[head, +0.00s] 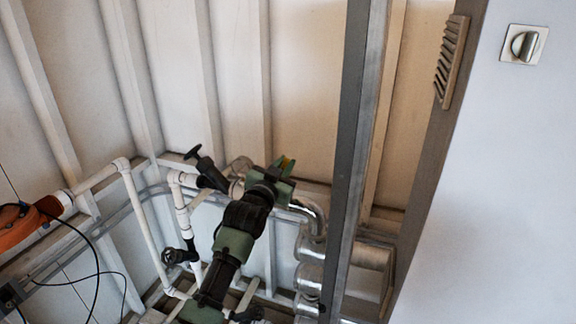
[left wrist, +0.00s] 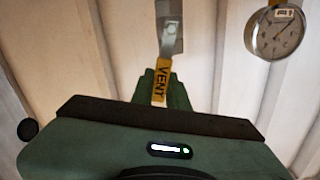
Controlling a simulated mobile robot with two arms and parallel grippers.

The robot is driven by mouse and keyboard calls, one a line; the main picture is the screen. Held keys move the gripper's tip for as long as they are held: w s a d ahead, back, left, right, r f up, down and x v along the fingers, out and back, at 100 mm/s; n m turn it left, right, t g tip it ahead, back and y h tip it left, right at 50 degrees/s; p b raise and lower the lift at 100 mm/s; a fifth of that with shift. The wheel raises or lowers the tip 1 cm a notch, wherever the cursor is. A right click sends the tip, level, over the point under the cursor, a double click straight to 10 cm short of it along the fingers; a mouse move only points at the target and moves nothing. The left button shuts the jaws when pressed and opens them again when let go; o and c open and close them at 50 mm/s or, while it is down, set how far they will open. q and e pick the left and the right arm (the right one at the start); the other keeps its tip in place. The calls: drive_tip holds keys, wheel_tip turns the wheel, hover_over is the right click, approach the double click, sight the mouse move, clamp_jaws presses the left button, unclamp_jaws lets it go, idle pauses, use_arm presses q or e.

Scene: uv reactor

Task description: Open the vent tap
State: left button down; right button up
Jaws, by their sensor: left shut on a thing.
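The vent tap shows in the left wrist view as a metal lever with a yellow sleeve (left wrist: 160,83) marked VENT, hanging down from a metal fitting (left wrist: 171,30). My left gripper (left wrist: 163,92) is shut on the yellow lever near its lower end. In the head view my left gripper (head: 284,171) is at the far end of my green and black arm, with a bit of the yellow lever (head: 289,166) showing at the fingers. The tap's body is hidden there. My right gripper is in neither view.
A round gauge (left wrist: 279,33) hangs right of the tap. White pipes with a black-handled valve (head: 200,162) stand left of my arm, silver pipes (head: 310,245) to its right. A metal post (head: 355,150) stands further right. An orange device (head: 22,226) is at the far left.

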use_arm(q)
drive_tip(key=shift+a, duration=0.15)
idle(0.4)
drive_tip(key=c, duration=1.4)
unclamp_jaws()
drive_tip(key=shift+b+v, duration=1.05)
drive_tip(key=shift+v, duration=2.8)
drive_tip(key=shift+f, duration=0.1)
